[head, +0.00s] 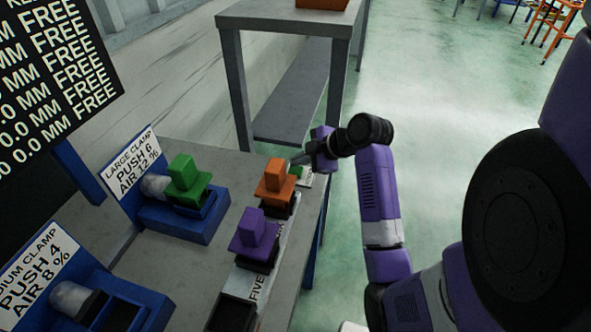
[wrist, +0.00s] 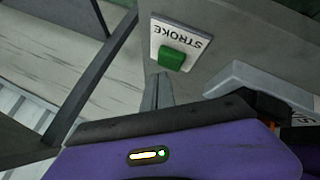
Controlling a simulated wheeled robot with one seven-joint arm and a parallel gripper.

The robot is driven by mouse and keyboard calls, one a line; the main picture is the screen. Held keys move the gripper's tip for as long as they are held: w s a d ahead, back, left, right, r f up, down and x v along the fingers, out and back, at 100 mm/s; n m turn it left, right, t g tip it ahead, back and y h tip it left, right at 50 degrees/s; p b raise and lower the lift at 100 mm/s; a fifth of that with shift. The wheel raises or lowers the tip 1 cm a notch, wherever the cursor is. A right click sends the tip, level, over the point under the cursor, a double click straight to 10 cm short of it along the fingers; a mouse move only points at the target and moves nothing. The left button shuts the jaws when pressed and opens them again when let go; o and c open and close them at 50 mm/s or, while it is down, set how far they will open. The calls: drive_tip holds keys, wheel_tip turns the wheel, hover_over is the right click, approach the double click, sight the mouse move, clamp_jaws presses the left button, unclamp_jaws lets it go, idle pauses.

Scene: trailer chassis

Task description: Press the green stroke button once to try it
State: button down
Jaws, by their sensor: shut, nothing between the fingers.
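The green stroke button (wrist: 171,59) sits on a white plate marked STROKE (wrist: 191,43) in the wrist view, where the lettering appears upside down. In the head view the button (head: 296,170) is small, at the bench's far right corner, partly hidden behind the orange block. My gripper (head: 298,159) is shut and empty, with its tips close to the button. In the wrist view my gripper tips (wrist: 158,78) show just below and left of the plate. The tips look apart from the button, but their height above the bench is hard to tell.
An orange block (head: 274,177) and a purple block (head: 256,229) stand on dark holders along the bench's right side. A green block (head: 186,174) sits in the blue large clamp stand (head: 190,226). A grey table (head: 282,20) stands behind. Open floor lies to the right.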

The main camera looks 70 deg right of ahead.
sight(299, 171)
drive_tip(key=shift+f, duration=0.15)
drive_tip(key=shift+f+b, duration=0.25)
drive_tip(key=shift+b, duration=0.05)
drive_tip(key=shift+f+b, duration=0.35)
drive_tip(key=shift+f, duration=0.2)
idle(0.9)
drive_tip(key=shift+r, duration=0.1)
drive_tip(key=shift+r+p, duration=0.8)
drive_tip(key=shift+r, duration=0.05)
drive_tip(key=shift+r, duration=0.1)
wheel_tip(299, 171, up, 5)
drive_tip(key=p, duration=0.4)
idle(0.8)
